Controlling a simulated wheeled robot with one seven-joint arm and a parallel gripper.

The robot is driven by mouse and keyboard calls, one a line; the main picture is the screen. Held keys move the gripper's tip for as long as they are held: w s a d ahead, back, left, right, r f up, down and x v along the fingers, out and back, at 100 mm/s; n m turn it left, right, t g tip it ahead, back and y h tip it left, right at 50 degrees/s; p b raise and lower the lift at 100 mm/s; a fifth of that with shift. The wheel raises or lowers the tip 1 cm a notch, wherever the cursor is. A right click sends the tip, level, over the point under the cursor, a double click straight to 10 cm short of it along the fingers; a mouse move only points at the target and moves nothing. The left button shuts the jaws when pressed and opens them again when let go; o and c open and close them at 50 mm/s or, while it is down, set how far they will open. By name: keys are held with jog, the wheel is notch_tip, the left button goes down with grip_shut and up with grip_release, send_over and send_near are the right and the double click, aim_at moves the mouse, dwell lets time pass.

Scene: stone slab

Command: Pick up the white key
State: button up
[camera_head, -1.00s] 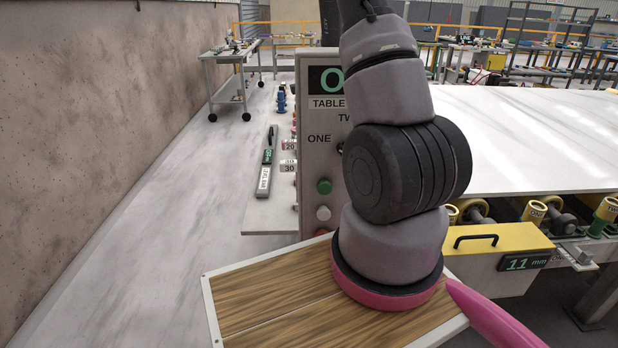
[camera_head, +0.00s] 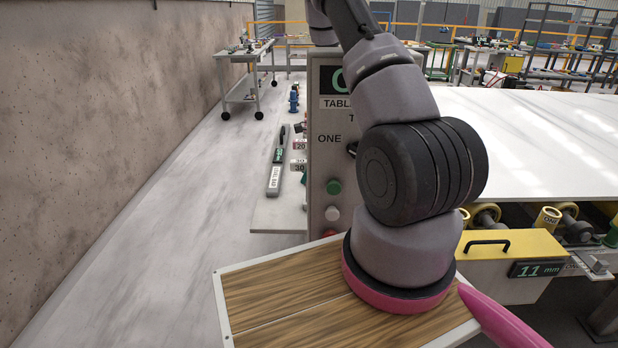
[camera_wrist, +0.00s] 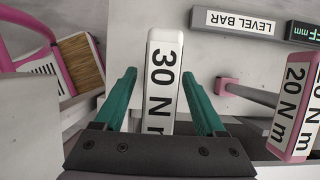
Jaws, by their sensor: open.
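The white key (camera_wrist: 163,75) is marked 30 N m and lies between the two teal fingers of my gripper (camera_wrist: 159,76) in the wrist view. The fingers are open, one on each side of it, with a small gap visible to each. Its lower part is hidden by my gripper body. In the head view a small 30 label (camera_head: 298,165) shows on the side shelf left of the control panel.
A pink key marked 20 N m (camera_wrist: 294,105) is at the right of the wrist view. The control panel (camera_head: 322,165) stands beside the shelf (camera_head: 277,218).

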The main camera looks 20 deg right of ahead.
jog(key=shift+f, duration=0.2)
grip_shut()
dwell(1.3)
